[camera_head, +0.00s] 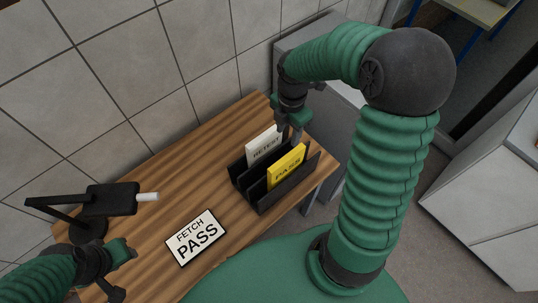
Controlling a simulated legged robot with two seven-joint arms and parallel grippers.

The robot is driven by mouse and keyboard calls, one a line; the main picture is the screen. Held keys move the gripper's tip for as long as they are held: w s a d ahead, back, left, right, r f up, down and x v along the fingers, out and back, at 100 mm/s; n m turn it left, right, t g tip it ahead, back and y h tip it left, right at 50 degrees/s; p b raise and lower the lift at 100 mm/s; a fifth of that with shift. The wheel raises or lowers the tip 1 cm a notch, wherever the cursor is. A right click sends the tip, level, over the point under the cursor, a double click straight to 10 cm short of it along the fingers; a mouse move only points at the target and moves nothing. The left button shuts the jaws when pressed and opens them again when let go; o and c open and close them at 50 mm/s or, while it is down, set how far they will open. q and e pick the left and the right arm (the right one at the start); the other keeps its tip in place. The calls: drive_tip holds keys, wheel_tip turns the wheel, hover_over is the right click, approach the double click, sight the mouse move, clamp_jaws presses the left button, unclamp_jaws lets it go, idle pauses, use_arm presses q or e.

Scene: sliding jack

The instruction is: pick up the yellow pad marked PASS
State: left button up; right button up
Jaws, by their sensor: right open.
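The yellow pad marked PASS (287,166) stands upright in the front slot of a black rack (265,203) on the wooden table. A white pad marked RETEST (264,146) stands in the slot behind it. My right gripper (290,133) is above the back right part of the rack, pointing down, close to the pads. It is open; its fingertips are small and partly hard to make out, and I cannot tell whether they touch a pad. My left gripper (124,272) is low at the left, over the table's near left edge, away from the rack; its jaws are unclear.
A sign reading FETCH PASS (196,238) lies on the wooden table (190,160). A tiled wall (120,70) rises behind.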

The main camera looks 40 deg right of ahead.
hover_over(286, 165)
drive_tip(key=w+d, duration=0.1)
wheel_tip(286, 165, down, 6)
drive_tip(key=shift+w+r, duration=0.15)
drive_tip(key=shift+r, duration=0.1)
wheel_tip(286, 165, down, 10)
drive_tip(key=shift+p, duration=0.45)
drive_tip(key=shift+s+a+f, duration=0.15)
drive_tip(key=shift+s+f, duration=0.05)
drive_tip(key=shift+f, duration=0.05)
drive_tip(key=shift+w+a+f, duration=0.1)
drive_tip(key=shift+w+a, duration=0.1)
drive_tip(key=shift+c, duration=0.7)
drive_tip(key=shift+d, duration=0.1)
drive_tip(key=c, duration=0.5)
drive_tip(key=shift+s+d, duration=0.1)
drive_tip(key=shift+d, duration=0.05)
clamp_jaws()
use_arm(q)
drive_tip(key=shift+s+a+r, duration=0.25)
drive_tip(key=shift+s+r, duration=0.3)
drive_tip(key=shift+s, duration=0.15)
